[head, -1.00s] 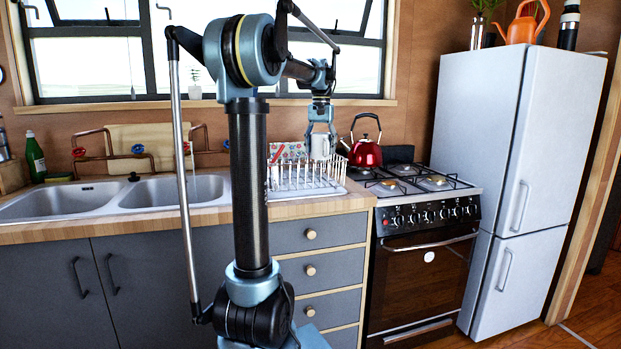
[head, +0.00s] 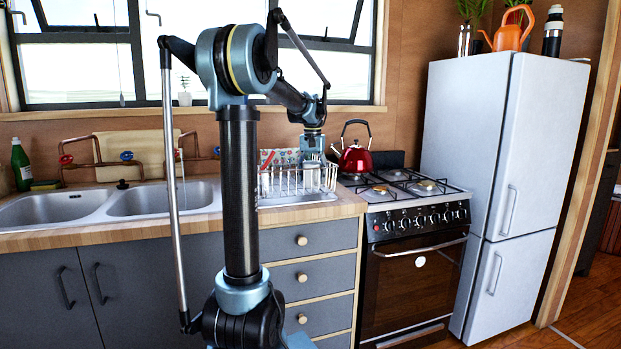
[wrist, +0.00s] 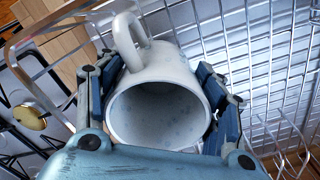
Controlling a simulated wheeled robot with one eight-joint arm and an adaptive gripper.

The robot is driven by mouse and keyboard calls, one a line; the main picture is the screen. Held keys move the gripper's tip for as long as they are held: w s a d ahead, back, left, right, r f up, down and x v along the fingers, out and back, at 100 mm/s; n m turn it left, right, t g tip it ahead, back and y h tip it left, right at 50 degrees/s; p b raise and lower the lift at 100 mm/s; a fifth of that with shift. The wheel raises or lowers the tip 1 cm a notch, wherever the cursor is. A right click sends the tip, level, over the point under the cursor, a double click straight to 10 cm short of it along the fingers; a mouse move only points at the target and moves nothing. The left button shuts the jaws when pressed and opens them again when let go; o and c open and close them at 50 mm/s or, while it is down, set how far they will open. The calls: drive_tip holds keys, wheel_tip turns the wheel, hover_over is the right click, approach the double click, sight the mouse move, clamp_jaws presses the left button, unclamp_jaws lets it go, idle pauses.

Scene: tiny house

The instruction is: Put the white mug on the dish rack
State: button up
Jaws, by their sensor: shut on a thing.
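The white mug (wrist: 158,115) is between the two fingers of my gripper (wrist: 160,112) in the wrist view, its open mouth facing the camera and its handle at the upper left. My gripper is shut on it. In the head view my gripper (head: 312,158) is down at the dish rack (head: 285,185), and the mug is small and mostly hidden there. The wire grid of the dish rack (wrist: 255,60) lies close behind the mug in the wrist view. I cannot tell whether the mug touches the wires.
A red kettle (head: 355,157) stands on the stove (head: 405,190) just right of the rack. The double sink (head: 160,198) is to the left. A green bottle (head: 21,166) stands at the far left. A fridge (head: 490,150) is on the right.

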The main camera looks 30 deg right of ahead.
drive_tip(key=shift+f, duration=0.1)
drive_tip(key=o, duration=1.3)
wheel_tip(320, 180, up, 12)
drive_tip(key=shift+r, duration=0.1)
